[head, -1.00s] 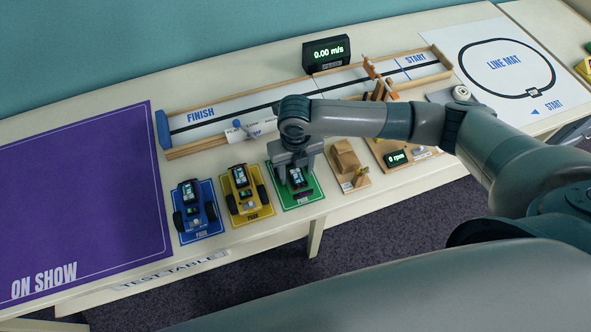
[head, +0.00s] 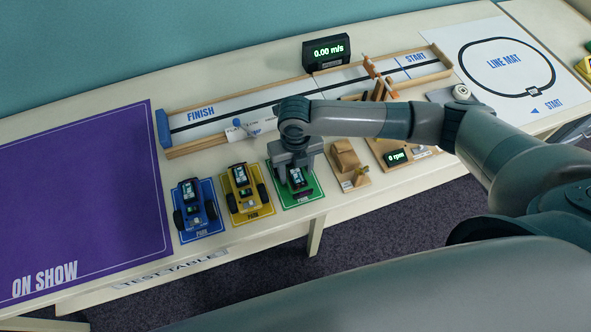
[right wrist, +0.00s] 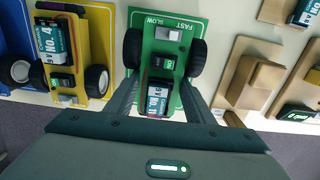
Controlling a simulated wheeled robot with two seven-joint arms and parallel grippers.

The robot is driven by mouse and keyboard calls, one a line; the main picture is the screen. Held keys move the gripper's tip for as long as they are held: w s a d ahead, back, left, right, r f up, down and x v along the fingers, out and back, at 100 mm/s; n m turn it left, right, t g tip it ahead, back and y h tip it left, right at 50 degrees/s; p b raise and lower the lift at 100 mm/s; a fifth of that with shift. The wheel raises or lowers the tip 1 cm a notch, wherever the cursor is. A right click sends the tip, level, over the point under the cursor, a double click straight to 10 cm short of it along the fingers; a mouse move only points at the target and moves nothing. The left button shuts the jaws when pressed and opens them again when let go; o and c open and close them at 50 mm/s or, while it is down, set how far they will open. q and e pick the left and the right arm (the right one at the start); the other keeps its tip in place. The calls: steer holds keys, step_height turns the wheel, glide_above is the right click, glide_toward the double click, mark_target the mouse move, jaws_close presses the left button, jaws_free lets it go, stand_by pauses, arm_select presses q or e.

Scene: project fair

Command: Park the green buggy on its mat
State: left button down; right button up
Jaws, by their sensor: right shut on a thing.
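The green buggy (right wrist: 163,70) sits upright on the green mat (head: 314,183) on the test table, with its dark wheels and a labelled battery showing in the right wrist view. In the head view my right gripper (head: 293,168) comes down over the green mat and hides part of the buggy (head: 297,179). My left gripper is not in view.
The yellow buggy (head: 240,180) and blue buggy (head: 190,195) stand on their mats just left. The track (head: 240,107) runs behind, and the purple show mat (head: 80,190) lies far left.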

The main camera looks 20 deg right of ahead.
stand_by(0.6)
stand_by(0.3)
steer(key=o, duration=1)
step_height(320, 180, up, 17)
steer(key=b, duration=0.2)
steer(key=shift+r+b, duration=0.2)
steer(key=shift+b, duration=0.2)
